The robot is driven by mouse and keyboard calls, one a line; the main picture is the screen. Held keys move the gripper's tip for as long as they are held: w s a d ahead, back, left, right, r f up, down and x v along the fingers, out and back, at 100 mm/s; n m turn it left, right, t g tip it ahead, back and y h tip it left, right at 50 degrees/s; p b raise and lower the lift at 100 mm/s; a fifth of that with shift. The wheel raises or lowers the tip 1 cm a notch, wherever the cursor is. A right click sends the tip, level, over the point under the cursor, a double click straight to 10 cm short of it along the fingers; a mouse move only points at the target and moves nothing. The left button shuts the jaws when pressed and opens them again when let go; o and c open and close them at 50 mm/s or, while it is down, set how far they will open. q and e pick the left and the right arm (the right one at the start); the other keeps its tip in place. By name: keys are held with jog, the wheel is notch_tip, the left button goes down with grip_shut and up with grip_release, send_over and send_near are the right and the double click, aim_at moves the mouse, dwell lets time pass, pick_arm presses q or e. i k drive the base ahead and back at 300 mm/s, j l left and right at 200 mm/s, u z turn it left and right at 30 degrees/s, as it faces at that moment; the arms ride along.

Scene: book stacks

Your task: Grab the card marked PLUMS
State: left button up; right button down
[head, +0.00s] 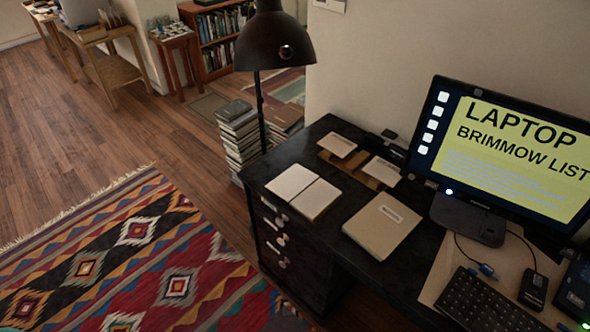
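Two small pale cards rest on a brown holder at the back of the black desk (335,232): a left card (338,144) and a right card (382,171). Each bears small writing that is too small to read, so I cannot tell which, if either, says PLUMS. A beige folder (382,227) with a small label, also unreadable, lies in front of them. Neither of my grippers is in view.
An open blank book (304,191) lies at the desk's left. A monitor (503,150), keyboard (488,303) and mouse (533,289) fill the right. A black lamp (274,42) and book stack (238,140) stand beyond the desk. A patterned rug (140,260) covers open floor at left.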

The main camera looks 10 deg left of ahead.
aim_at(339, 146)
jog(key=z, duration=0.7)
jog(key=j+z, duration=0.45)
jog(key=j, duration=0.2)
jog(key=j+z, duration=0.4)
jog(key=j, duration=0.25)
jog(key=k+j+z, duration=0.1)
jog(key=j+z, duration=0.35)
jog(key=j, duration=0.2)
jog(key=k+j, duration=0.1)
jog(key=j, duration=0.3)
jog(key=k+j, duration=0.15)
jog(key=j, duration=0.3)
jog(key=k+j+z, duration=0.1)
jog(key=j, duration=0.3)
jog(key=k+j, duration=0.15)
jog(key=j, duration=0.3)
jog(key=k+j, duration=0.1)
jog(key=j, duration=0.3)
jog(key=k+j+z, duration=0.1)
jog(key=j, duration=0.3)
jog(key=k, duration=0.05)
